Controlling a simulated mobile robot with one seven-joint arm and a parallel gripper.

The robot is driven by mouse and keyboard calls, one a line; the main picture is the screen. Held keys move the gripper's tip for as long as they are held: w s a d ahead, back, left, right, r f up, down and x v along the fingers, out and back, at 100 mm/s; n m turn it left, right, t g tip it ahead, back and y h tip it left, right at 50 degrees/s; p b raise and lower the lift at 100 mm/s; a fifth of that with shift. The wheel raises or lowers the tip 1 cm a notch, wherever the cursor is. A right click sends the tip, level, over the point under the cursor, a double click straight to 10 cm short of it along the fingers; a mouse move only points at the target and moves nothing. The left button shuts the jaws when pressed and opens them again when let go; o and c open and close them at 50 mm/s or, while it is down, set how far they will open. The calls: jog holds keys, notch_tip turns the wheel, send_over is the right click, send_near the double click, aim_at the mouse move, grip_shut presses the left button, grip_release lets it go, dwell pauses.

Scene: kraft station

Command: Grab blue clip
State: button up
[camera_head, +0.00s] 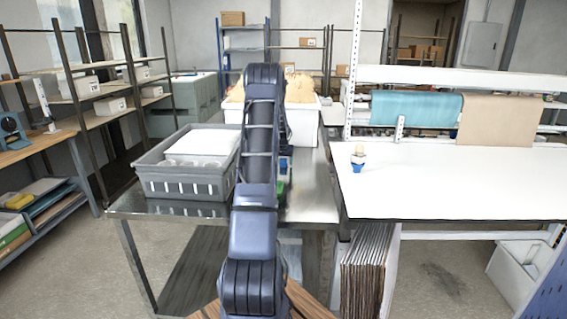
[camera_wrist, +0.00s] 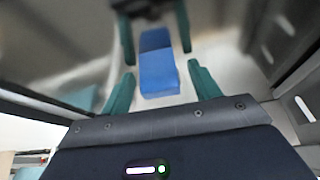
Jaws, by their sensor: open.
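A blue clip (camera_wrist: 160,77) shows in the wrist view as a small block, brighter at its near end and darker at its far end. My gripper (camera_wrist: 160,68) is open, with one green finger on each side of the clip and a visible gap on both sides. I cannot tell how far the fingertips are above the surface. A bit of green (camera_head: 281,188) shows just right of the arm, low over the metal table (camera_head: 310,205).
A grey crate (camera_head: 185,184) with white contents stands left of my arm. A white bin (camera_head: 301,125) with tan filling stands behind it. The white workbench (camera_head: 450,180) at right holds a small blue-based object (camera_head: 358,158). Cardboard sheets (camera_head: 368,270) stand below.

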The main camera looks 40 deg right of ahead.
jog(key=c, duration=1)
jog(key=shift+c, duration=0.2)
